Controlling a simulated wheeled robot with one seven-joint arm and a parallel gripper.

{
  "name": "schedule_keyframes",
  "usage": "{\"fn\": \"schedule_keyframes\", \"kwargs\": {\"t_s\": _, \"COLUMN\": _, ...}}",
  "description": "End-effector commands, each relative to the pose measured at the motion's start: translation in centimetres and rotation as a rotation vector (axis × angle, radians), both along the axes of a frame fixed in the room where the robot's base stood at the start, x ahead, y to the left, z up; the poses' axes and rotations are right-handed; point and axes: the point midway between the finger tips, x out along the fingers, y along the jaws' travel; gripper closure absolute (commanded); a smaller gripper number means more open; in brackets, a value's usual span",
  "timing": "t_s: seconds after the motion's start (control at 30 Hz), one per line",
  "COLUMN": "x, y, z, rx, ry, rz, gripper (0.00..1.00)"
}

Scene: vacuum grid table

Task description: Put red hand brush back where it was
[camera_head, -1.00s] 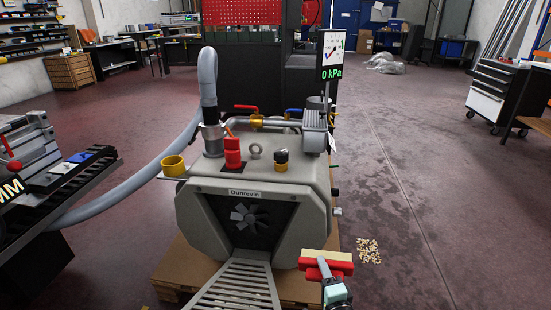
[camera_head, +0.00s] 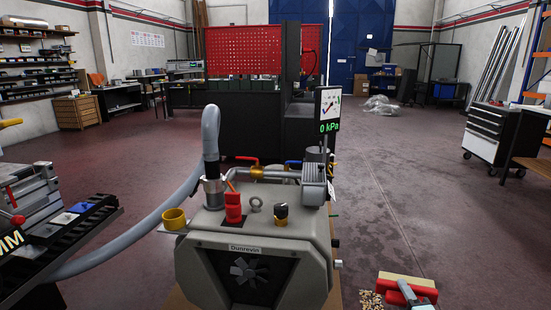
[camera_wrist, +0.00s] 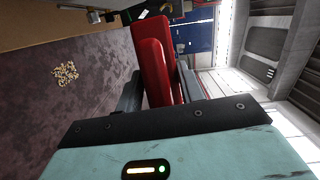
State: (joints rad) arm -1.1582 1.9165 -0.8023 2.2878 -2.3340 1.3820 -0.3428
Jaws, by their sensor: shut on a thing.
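The red hand brush (camera_head: 424,291) with a pale bristle strip is at the bottom right edge of the head view, right of the grey vacuum pump. My gripper (camera_head: 412,296) is shut on the brush there, mostly cut off by the lower edge. In the wrist view, the red brush (camera_wrist: 152,60) stands between the two dark fingers of my gripper (camera_wrist: 159,88). The fingers hide part of it. I cannot tell which place it came from.
The grey vacuum pump (camera_head: 255,265) with a hose fills the lower middle. A scatter of pale chips (camera_head: 370,300) lies on the floor beside it. A machine (camera_head: 45,235) is at the left. A tool cabinet (camera_head: 492,133) stands at the right. The floor between is open.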

Motion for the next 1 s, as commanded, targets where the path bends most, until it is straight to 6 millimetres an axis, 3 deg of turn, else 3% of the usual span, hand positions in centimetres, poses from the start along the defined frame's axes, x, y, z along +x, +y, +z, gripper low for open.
{"fn": "schedule_keyframes", "kwargs": {"t_s": 0.03, "x": -0.4, "y": 0.1, "z": 1.9, "rx": 0.000, "ry": 0.002, "rz": 0.002, "gripper": 0.83}}
{"fn": "schedule_keyframes", "kwargs": {"t_s": 0.6, "x": -5.5, "y": 0.0, "z": 13.6, "rx": -0.002, "ry": 0.001, "rz": 0.001, "gripper": 0.83}}
{"fn": "schedule_keyframes", "kwargs": {"t_s": 0.8, "x": -6.8, "y": -0.1, "z": 16.1, "rx": -0.004, "ry": -0.001, "rz": 0.001, "gripper": 0.83}}
{"fn": "schedule_keyframes", "kwargs": {"t_s": 1.0, "x": -7.3, "y": -0.2, "z": 16.4, "rx": -0.004, "ry": -0.002, "rz": -0.001, "gripper": 0.83}}
